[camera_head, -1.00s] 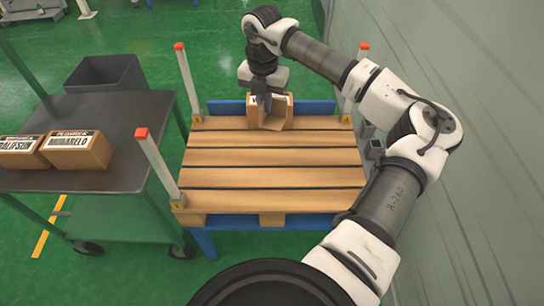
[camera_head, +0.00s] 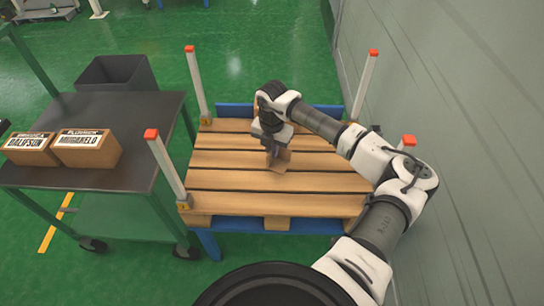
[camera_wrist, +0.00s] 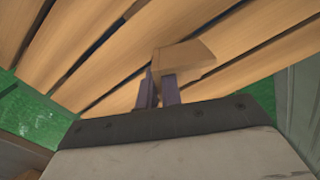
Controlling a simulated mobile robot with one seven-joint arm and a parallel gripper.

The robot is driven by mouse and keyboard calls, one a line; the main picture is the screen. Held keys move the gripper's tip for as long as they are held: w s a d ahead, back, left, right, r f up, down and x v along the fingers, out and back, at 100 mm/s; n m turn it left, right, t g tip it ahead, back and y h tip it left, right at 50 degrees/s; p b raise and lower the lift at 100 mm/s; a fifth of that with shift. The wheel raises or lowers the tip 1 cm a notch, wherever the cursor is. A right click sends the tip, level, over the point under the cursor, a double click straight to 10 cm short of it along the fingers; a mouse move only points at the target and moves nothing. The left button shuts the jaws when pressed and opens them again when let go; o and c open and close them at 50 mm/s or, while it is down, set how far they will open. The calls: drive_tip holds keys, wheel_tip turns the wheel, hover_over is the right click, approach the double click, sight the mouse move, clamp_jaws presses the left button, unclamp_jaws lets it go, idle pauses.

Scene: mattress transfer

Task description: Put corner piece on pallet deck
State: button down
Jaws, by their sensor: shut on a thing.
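The corner piece (camera_head: 280,161) is a small tan-brown angled piece, seen over the middle of the pallet deck. My gripper (camera_head: 273,154) is shut on it from above and hides part of it. In the wrist view the corner piece (camera_wrist: 186,57) shows at the tips of my gripper (camera_wrist: 163,88), with the wooden slats behind it. The pallet deck (camera_head: 235,181) is made of light wooden boards with dark gaps, and its boards are otherwise bare. I cannot tell whether the corner piece touches the boards.
White posts with red tops stand at the pallet's corners, such as the front left post (camera_head: 166,168). A grey wall (camera_head: 470,110) closes the right side.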

drive_tip(key=shift+f, duration=1.9)
drive_tip(key=shift+f, duration=0.1)
drive_tip(key=c, duration=1.6)
unclamp_jaws()
wheel_tip(320, 180, up, 12)
drive_tip(key=shift+r, duration=0.15)
